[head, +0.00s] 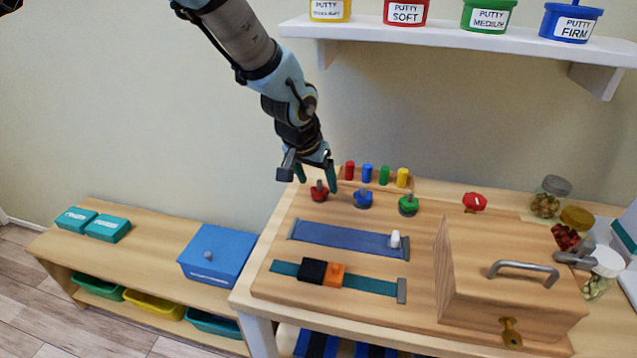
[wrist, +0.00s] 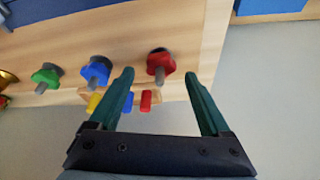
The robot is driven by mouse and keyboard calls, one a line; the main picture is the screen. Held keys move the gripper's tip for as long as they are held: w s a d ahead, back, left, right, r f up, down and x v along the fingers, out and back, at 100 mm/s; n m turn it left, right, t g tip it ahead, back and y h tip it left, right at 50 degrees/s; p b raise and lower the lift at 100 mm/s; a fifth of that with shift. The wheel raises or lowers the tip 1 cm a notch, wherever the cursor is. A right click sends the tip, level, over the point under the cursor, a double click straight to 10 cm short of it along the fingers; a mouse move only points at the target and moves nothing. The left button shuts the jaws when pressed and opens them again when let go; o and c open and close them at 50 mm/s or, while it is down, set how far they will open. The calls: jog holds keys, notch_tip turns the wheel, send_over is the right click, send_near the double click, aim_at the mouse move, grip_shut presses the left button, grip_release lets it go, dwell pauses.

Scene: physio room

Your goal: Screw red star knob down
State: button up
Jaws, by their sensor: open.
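The red star knob (head: 319,193) sits on a threaded stud at the back left of the wooden board (head: 275,225). Its stud sticks up through it. In the wrist view the red star knob (wrist: 161,64) lies ahead of the fingertips, roughly centred between them, with a dark part behind it. My gripper (head: 316,173) hangs just above the red knob, fingers pointing down. In the wrist view my gripper (wrist: 159,76) is open and empty, one finger to each side of the knob's line. Whether the fingertips overlap the knob in height I cannot tell.
A blue star knob (head: 363,198) and a green star knob (head: 408,205) stand to the right. Several coloured pegs, including a red peg (head: 350,170), stand close behind. A wooden box (head: 510,275) is at the right. A shelf (head: 450,38) with putty tubs hangs above.

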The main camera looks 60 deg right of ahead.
aim_at(319, 193)
jog(key=shift+x, duration=1.4)
jog(key=shift+c, duration=0.2)
grip_shut()
